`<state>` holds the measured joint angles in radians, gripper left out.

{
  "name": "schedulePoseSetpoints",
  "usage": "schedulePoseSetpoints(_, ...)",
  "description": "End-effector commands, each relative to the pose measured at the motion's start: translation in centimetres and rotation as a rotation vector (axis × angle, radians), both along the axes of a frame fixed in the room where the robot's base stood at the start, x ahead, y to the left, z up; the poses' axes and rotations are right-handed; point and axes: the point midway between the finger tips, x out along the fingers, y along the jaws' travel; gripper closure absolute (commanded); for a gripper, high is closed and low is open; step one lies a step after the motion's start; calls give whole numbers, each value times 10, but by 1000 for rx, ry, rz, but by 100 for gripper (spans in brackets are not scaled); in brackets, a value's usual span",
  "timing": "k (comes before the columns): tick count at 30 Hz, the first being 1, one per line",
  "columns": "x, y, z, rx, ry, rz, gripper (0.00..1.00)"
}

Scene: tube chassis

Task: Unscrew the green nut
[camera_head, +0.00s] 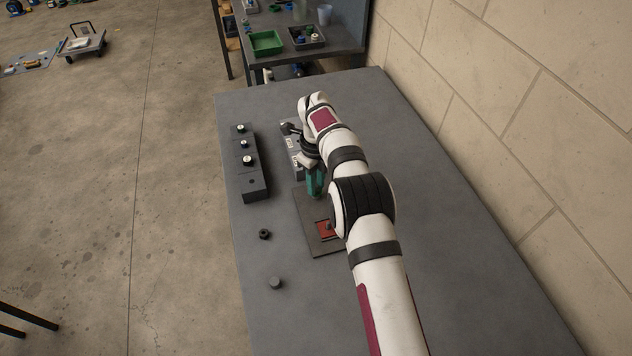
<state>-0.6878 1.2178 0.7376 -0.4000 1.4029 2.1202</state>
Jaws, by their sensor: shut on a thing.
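My gripper (315,190) points down over the far part of a dark square plate (325,247). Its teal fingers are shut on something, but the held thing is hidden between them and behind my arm. I cannot make out a green nut apart from the teal fingers. The plate lies on the grey table and carries a red square part (323,230) with a small dark piece on it. My arm covers the plate's right side.
A long dark block (255,183) with several knob-like pieces stands left of the plate. A grey block (292,150) is partly behind my gripper. A dark nut (264,234) and a grey piece (275,283) lie loose at the front left. A wall (530,130) is at right.

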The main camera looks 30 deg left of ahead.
Motion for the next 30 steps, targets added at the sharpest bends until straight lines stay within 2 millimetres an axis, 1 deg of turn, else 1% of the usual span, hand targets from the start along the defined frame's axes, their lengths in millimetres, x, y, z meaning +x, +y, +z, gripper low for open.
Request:
schedulePoseSetpoints(3,-1,0,0,1,2,0,100)
schedulePoseSetpoints(5,-1,0,0,1,2,34,100)
schedulePoseSetpoints(9,-1,0,-1,0,2,329,100)
schedulePoseSetpoints(11,-1,0,-1,0,2,415,100)
schedulePoseSetpoints(13,-1,0,-1,0,2,453,100)
schedulePoseSetpoints(19,-1,0,-1,0,2,460,100)
schedulePoseSetpoints(20,-1,0,-1,0,2,487,100)
schedulePoseSetpoints(24,-1,0,-1,0,2,780,100)
schedulePoseSetpoints(25,-1,0,0,0,2,829,100)
schedulePoseSetpoints(27,-1,0,0,0,2,894,100)
schedulePoseSetpoints(30,-1,0,0,0,2,905,100)
